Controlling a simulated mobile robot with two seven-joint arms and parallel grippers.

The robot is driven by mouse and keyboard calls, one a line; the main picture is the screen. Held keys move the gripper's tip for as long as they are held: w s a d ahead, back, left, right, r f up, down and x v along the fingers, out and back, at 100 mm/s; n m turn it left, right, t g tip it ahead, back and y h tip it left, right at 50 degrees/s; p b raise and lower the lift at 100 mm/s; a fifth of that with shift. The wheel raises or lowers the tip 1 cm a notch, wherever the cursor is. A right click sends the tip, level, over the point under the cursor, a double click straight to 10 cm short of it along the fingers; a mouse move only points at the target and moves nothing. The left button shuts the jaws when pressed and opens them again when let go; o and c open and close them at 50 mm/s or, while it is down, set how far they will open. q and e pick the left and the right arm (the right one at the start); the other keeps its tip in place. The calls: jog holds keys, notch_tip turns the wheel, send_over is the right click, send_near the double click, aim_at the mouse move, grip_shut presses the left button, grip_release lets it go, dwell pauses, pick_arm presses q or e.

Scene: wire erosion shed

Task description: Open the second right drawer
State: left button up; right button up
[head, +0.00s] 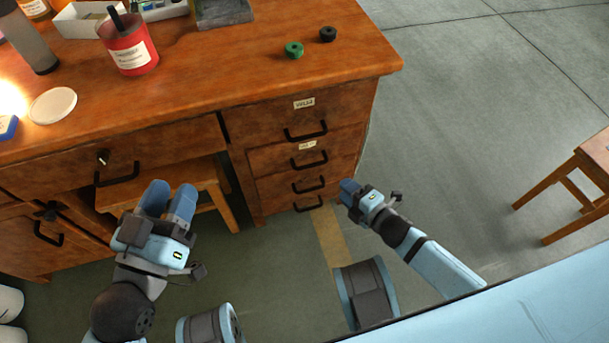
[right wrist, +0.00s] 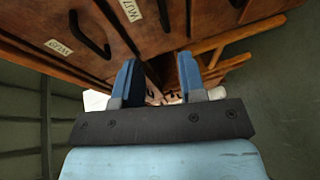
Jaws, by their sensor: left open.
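The right drawer stack of the wooden desk has several drawers, each with a black bar handle. The second right drawer (head: 275,161) looks shut, and its handle (head: 310,161) is below the top one. My right gripper (head: 348,187) is to the right of the lower drawers, apart from the handles. In the right wrist view its fingers (right wrist: 155,82) are open, with nothing between them; drawer fronts with labels and black handles show beyond, tilted. Which drawers these are I cannot tell. My left gripper (head: 169,196) is open and empty before the desk's knee space, left of the stack.
A wooden stool (head: 208,183) stands under the desk, left of the stack. Another stool (head: 582,180) is far right. Floor between is free.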

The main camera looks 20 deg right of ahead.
aim_at(312, 164)
jog(key=b+x, duration=0.4)
jog(key=x, duration=1)
jog(key=shift+a+f, duration=0.15)
jog(key=shift+f, duration=0.05)
pick_arm(q)
notch_tip(312, 164, down, 6)
jog(key=g, duration=0.2)
jog(key=shift+d+f+m+g, duration=0.15)
jog(key=shift+f+m+g, duration=0.05)
jog(key=shift+m+g, duration=0.2)
pick_arm(e)
grip_shut()
